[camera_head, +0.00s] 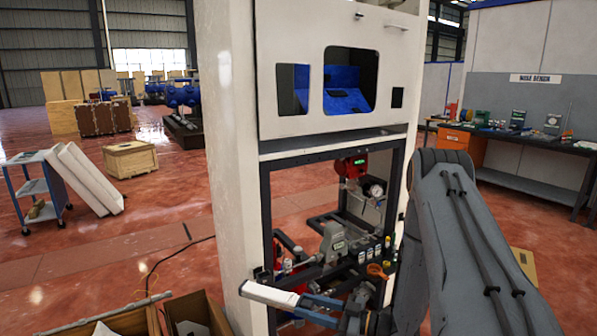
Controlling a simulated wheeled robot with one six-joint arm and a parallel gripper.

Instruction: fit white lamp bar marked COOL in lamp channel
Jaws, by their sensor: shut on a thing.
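The white lamp bar (268,294) is in front of the lower left of the dispenser cabinet (232,170), its left end reaching past the cabinet's front post. It lies nearly level, sloping slightly down to the right. No COOL marking can be read at this size. My gripper (304,300) is shut on the bar's right end, with my arm coming in from the right. The lamp channel cannot be made out for certain. A dark gap (330,143) runs under the cabinet's raised upper panel (345,75).
The cabinet's open lower bay holds a red unit (351,165), a gauge (376,190), a grey device (333,240) and several small bottles. Open cartons (130,322) stand at the bottom left. A cart (38,187) and workbench (540,137) are farther off.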

